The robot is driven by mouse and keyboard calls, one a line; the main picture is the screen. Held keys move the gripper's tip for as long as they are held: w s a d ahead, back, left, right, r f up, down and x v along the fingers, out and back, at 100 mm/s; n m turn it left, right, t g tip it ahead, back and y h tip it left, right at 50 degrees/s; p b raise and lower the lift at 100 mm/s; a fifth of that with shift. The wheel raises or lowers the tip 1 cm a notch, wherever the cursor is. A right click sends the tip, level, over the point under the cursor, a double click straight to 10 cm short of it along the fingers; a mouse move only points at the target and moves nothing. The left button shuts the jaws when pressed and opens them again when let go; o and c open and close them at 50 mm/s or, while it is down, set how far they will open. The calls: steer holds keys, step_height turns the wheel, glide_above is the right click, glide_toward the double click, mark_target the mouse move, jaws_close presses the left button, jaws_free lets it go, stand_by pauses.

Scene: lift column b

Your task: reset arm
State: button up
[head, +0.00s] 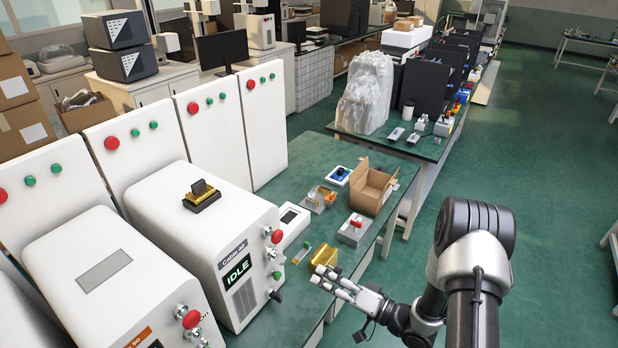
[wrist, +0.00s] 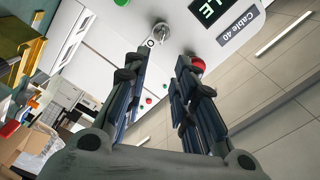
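My gripper (head: 324,278) reaches out from the right over the front edge of the green bench, in front of the white "Cable 40" machine. In the wrist view its two fingers (wrist: 160,72) stand apart with nothing held between them. Past the fingertips are the white machine front (wrist: 178,22), a silver knob (wrist: 161,31) and a red button (wrist: 198,65). My arm is bent, with its dark elbow at the right of the head view.
The "Cable 40" machine (head: 215,235) shows IDLE. A gold bracket (head: 325,257) lies on the bench (head: 300,222) close behind my gripper. An open cardboard box (head: 371,190) and small fixtures stand farther back. The green floor (head: 560,190) at the right is clear.

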steer(key=w+d+r+n+h, duration=0.3)
steer(key=w+d+r+h, duration=0.3)
steer(key=w+r+h, duration=0.2)
steer(key=s+d+r+m+h, duration=0.1)
steer(key=s+d+r+h, duration=0.15)
steer(key=r, duration=0.25)
steer(key=s+d+r+h, duration=0.2)
steer(key=d+r+h, duration=0.15)
steer(key=r, duration=0.25)
steer(key=s+a+r+g, duration=0.2)
steer(key=s+a+g, duration=0.1)
steer(key=s, duration=1.2)
steer(key=s+a+r+g+b, duration=0.1)
steer(key=s+a+r+g, duration=0.1)
steer(key=s, duration=1.3)
steer(key=shift+s+a+g+b, duration=0.3)
steer(key=shift+a+g, duration=0.25)
steer(key=shift+g, duration=0.15)
